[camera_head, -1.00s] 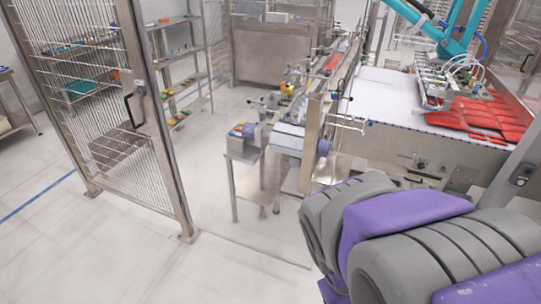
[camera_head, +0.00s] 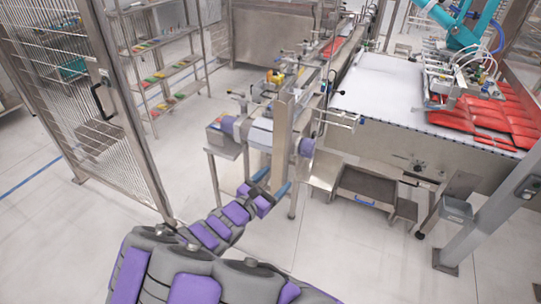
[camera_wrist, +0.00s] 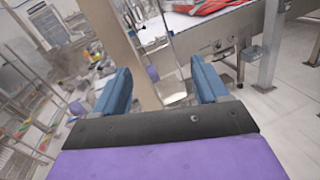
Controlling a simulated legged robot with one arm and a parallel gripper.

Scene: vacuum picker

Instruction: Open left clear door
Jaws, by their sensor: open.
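A see-through panel with a metal frame and fine bars (camera_head: 128,150), which looks like the left door, stands at the left in the head view. Its dark handle (camera_head: 103,100) is on the right part of the frame. Whether the door is ajar, I cannot tell. My gripper (camera_head: 267,190) is at the end of my extended arm, well to the right of the handle and apart from the door. In the wrist view my gripper (camera_wrist: 162,85) has its two blue fingers spread, with nothing between them. No handle is clear in that view.
A conveyor machine (camera_head: 262,130) stands behind my gripper. A white table (camera_head: 380,95) with red packs (camera_head: 480,118) is at the right. A grey post (camera_head: 490,190) stands at the far right. Shelves (camera_head: 155,60) are behind the door. Floor between door and machine is clear.

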